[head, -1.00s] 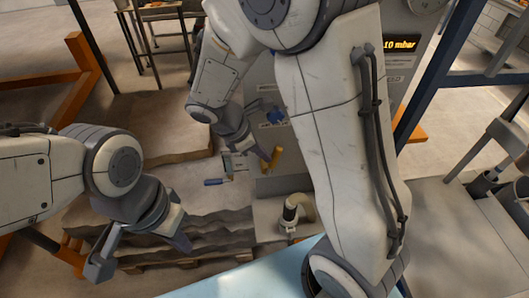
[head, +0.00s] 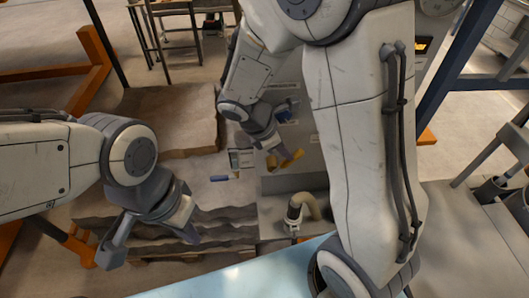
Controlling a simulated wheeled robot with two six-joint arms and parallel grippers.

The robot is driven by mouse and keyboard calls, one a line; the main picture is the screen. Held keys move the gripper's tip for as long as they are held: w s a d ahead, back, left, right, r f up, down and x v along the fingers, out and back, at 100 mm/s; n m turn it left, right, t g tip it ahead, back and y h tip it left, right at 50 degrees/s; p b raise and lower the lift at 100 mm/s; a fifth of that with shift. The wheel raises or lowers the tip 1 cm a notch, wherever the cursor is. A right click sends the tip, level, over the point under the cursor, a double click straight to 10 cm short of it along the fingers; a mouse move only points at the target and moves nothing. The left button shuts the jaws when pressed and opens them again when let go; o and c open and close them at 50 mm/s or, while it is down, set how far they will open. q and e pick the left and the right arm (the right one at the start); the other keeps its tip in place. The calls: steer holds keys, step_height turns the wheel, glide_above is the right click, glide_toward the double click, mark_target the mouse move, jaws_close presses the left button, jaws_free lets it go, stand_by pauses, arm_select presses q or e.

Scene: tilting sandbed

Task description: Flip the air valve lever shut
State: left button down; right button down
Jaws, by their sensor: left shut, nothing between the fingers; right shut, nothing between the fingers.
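The yellow air valve lever (head: 293,158) is on the front of the grey cabinet (head: 307,150). It lies slanted, and my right gripper covers part of it. My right gripper (head: 278,149) is shut and empty, right at the lever; I cannot tell whether it touches. My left gripper (head: 150,243) hangs at lower left over the sandbed, well away from the lever. It is empty, and its fingers look spread in this view, but it is shut.
A blue knob (head: 284,115) sits above the lever. A hose elbow (head: 300,207) stands below it. A blue-handled tool (head: 220,178) lies left of the cabinet. The orange display (head: 422,44) is mostly hidden by my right arm. Sandbed slabs (head: 185,110) lie at left.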

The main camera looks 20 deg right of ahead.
steer(key=shift+r, duration=0.1)
steer(key=s+d+r+p+v, duration=0.1)
steer(key=d+v, duration=0.1)
steer(key=v, duration=1)
steer(key=shift+a+r, duration=0.2)
steer(key=shift+r, duration=0.2)
steer(key=shift+w+f, duration=0.1)
steer(key=shift+n+h, duration=0.4)
steer(key=shift+n, duration=0.1)
steer(key=a+b, duration=0.1)
steer(key=a+f, duration=0.1)
steer(key=a, duration=0.1)
steer(key=w+a+f+b, duration=0.1)
steer(key=a, duration=0.1)
steer(key=shift+w+a+b, duration=0.1)
steer(key=shift+b, duration=0.2)
